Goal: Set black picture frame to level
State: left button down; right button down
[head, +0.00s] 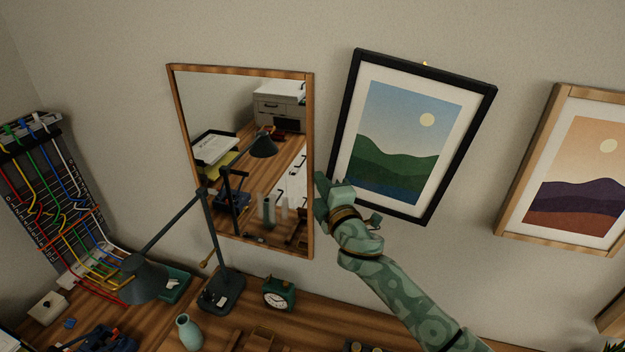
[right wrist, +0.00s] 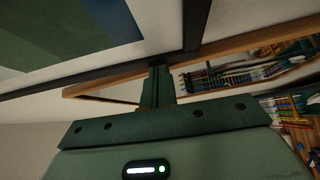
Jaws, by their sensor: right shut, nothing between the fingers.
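The black picture frame (head: 462,157) hangs on the wall and is tilted clockwise, its right side lower than its left. It holds a print of green hills under a blue sky. My right gripper (head: 322,187) is at the frame's lower left corner, with its fingers shut and empty. In the right wrist view the shut fingers (right wrist: 157,78) are close to the frame's black corner bars (right wrist: 90,74). I cannot tell whether they touch it. My right forearm covers a little of the area at the lower left corner. My left gripper is not in view.
A wood-framed mirror (head: 311,150) hangs close to the left of my right gripper. A wood-framed desert print (head: 516,165) hangs to the right. Cables hang at left.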

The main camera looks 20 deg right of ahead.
jog(key=shift+d+f, duration=0.1)
jog(key=shift+f, duration=0.05)
jog(key=shift+n+g, duration=0.6)
jog(key=shift+n, duration=0.2)
jog(key=d+p, duration=0.1)
jog(key=s+d+f+p, duration=0.2)
jog(key=shift+s+d+f+p, duration=0.1)
jog(key=shift+s+d+p, duration=0.15)
jog(key=shift+d+p, duration=0.1)
jog(key=shift+w, duration=0.15)
